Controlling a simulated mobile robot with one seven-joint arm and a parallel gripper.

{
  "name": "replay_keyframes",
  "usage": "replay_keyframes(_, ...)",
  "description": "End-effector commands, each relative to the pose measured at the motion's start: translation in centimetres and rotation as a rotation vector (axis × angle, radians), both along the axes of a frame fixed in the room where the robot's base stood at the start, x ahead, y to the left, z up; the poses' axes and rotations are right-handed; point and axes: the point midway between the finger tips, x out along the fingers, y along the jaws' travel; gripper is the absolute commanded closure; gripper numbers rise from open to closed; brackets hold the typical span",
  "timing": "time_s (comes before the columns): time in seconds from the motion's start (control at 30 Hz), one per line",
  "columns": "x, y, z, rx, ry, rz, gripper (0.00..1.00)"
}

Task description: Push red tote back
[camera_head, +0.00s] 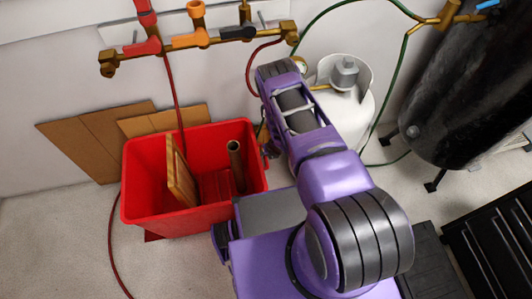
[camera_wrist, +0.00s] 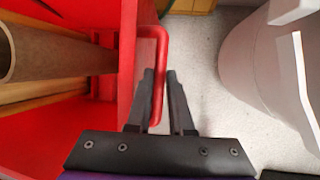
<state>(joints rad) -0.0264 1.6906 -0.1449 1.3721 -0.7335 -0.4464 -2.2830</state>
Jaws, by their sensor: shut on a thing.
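The red tote (camera_head: 186,221) stands on the floor near the wall in the head view, to the left of my base. It holds a brown tube (camera_head: 236,165) and a flat wooden piece (camera_head: 180,175). In the wrist view the tote's red side wall (camera_wrist: 126,70) is at the left, with a looped red handle (camera_wrist: 163,45) standing out from it. My gripper (camera_wrist: 160,78) is shut on this handle, one black finger on each side of its bar. In the head view my arm hides most of the gripper and the handle.
A white gas cylinder (camera_head: 338,120) stands right of the tote, and its side (camera_wrist: 265,75) is near my gripper. Cardboard sheets (camera_head: 88,138) lean on the wall behind the tote. A red hose (camera_head: 112,235) runs along the tote's left. Floor (camera_head: 55,235) is free further left.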

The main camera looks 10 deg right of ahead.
Motion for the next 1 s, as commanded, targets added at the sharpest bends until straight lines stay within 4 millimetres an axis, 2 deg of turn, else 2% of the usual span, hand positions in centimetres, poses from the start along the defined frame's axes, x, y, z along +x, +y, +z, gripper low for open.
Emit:
replay_keyframes(0.8, 0.1, 11.1, -0.1, 0.008, -0.004, 0.009, 1.00)
replay_keyframes(1.0, 0.1, 12.7, 0.0, 0.007, -0.003, 0.006, 1.00)
